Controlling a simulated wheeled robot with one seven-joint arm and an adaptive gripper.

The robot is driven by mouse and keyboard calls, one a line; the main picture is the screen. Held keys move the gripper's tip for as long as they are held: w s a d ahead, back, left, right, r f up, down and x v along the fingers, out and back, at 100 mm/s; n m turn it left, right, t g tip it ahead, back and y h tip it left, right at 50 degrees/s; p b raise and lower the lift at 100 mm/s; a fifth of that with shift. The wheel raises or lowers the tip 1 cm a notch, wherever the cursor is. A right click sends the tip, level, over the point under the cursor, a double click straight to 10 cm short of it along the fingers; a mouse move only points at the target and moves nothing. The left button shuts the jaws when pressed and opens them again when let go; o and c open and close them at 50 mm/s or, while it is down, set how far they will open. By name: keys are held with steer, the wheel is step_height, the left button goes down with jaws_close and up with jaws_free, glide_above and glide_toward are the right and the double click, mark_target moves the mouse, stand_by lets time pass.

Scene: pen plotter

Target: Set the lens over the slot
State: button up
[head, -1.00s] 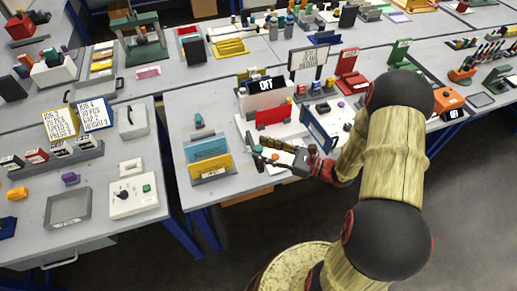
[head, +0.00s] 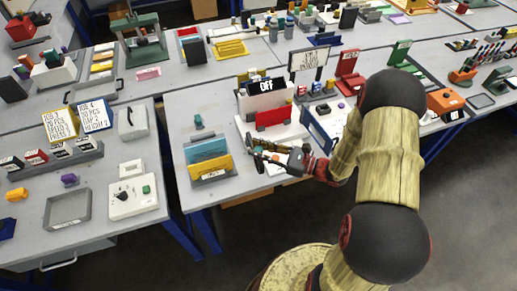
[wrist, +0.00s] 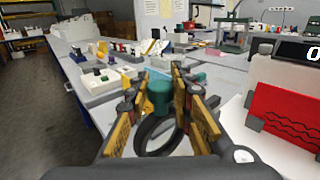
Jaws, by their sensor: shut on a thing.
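In the wrist view, my gripper (wrist: 158,92) is shut on the lens, a black ring (wrist: 142,137) with a teal grip (wrist: 160,97) between the yellow fingers. The red panel, with dark wavy lines, also shows at the right of the wrist view (wrist: 290,117). I cannot make out the slot.
A light blue panel (head: 207,148) and a yellow panel (head: 211,167) stand left of my gripper. A small teal piece (head: 198,121) stands behind them. A blue-framed panel (head: 318,130) stands to the right, close to my arm.

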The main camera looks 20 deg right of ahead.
jaws_close()
stand_by(0.3)
steer(key=shift+w+d+n+g+y, duration=0.2)
steer(key=shift+d+n+g+y, duration=1.3)
steer(key=shift+d+g, duration=0.5)
steer(key=shift+a, duration=0.15)
steer(key=o, duration=0.6)
jaws_free()
steer(key=shift+o, duration=0.5)
steer(key=v, duration=1.2)
